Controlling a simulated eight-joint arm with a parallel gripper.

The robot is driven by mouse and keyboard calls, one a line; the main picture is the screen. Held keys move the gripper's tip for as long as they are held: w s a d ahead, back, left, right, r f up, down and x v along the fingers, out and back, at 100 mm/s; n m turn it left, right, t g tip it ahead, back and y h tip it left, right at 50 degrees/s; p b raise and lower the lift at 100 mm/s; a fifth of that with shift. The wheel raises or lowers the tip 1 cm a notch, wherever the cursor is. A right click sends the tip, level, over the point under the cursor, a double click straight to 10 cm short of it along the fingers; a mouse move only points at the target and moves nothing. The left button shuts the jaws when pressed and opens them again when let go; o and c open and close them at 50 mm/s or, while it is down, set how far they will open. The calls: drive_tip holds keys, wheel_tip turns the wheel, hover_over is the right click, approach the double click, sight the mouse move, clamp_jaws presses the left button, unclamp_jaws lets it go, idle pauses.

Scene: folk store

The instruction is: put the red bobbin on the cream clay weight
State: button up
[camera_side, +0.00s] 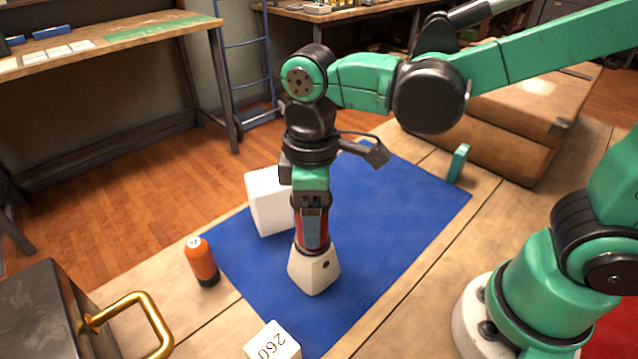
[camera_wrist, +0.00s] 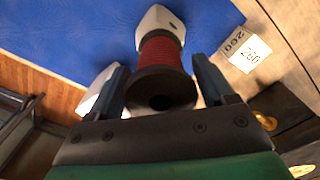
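The red bobbin (camera_wrist: 160,52) has dark end flanges and stands upright between the two fingers of my gripper (camera_wrist: 160,82). In the side view the bobbin (camera_side: 299,232) is partly hidden behind a finger. The cream clay weight (camera_side: 314,273) is a tapered block with a small dark hole, standing on the blue mat. The bobbin is directly over its top, seemingly touching it. The weight (camera_wrist: 159,18) also shows beyond the bobbin in the wrist view. My gripper points down, one finger on each side of the bobbin. I cannot tell whether the fingers press on it.
A white block (camera_side: 267,203) stands close behind on the blue mat (camera_side: 400,205). An orange bottle (camera_side: 201,261) stands left, and a white block marked 260 (camera_side: 273,345) is at the front. A teal piece (camera_side: 457,163) stands at the mat's right. The mat's right half is clear.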

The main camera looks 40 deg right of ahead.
drive_tip(key=shift+o, duration=0.6)
drive_tip(key=shift+r, duration=0.15)
wheel_tip(320, 180, up, 12)
drive_tip(key=d+f+m+t, duration=0.7)
drive_tip(key=d+f+m, duration=0.2)
drive_tip(key=d, duration=0.2)
drive_tip(key=shift+w+f, duration=0.2)
drive_tip(key=shift+w, duration=0.15)
